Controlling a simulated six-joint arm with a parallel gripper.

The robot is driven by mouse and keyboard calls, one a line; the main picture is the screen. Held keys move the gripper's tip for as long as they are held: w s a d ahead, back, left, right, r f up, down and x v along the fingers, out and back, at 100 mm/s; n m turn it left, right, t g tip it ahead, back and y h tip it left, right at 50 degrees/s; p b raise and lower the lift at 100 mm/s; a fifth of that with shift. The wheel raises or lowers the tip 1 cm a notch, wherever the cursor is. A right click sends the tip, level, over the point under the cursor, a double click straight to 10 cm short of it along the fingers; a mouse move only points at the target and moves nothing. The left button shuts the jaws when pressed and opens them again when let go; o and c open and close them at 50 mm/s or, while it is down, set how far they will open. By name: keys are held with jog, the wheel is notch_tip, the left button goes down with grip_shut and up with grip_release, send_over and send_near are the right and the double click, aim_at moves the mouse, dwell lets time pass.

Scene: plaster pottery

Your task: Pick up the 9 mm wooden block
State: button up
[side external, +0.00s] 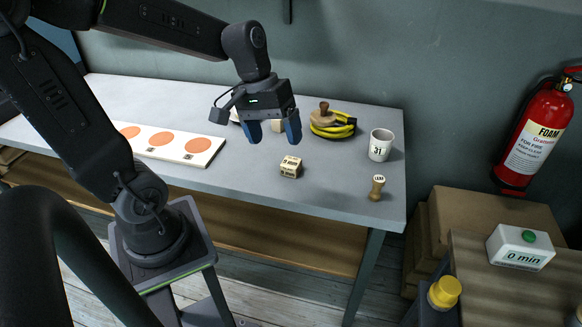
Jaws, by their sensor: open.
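A small wooden block (291,167) with dark printing sits on the grey table, below and slightly right of my gripper. Its printing is too small to read, so I cannot tell if it says 9 mm. A second pale wooden block (277,126) stands farther back, partly hidden by my gripper. My gripper (273,137) hangs above the table, pointing down, with its blue fingers apart and nothing held between them.
A white board (165,142) with orange discs lies left. The grey table (335,180) is clear between the front block and stamp.

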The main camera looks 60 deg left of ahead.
jog(key=w+a+f+n+h, duration=0.5)
jog(key=a+f+n, duration=0.2)
jog(key=a+n, duration=0.25)
jog(key=n+t+h, duration=0.3)
jog(key=n+t, duration=0.4)
jog(key=n, duration=0.2)
send_near(293, 162)
jog(key=v, duration=0.3)
jog(key=shift+s+d+r, duration=0.15)
jog(key=shift+s+r, duration=0.05)
jog(key=shift+r, duration=0.1)
jog(key=shift+f+n, duration=0.2)
jog(key=shift+n, duration=0.05)
jog(key=x, duration=1.3)
jog(key=shift+w+f, duration=0.15)
jog(key=shift+w, duration=0.1)
jog(key=shift+c, duration=0.5)
jog(key=c, duration=0.9)
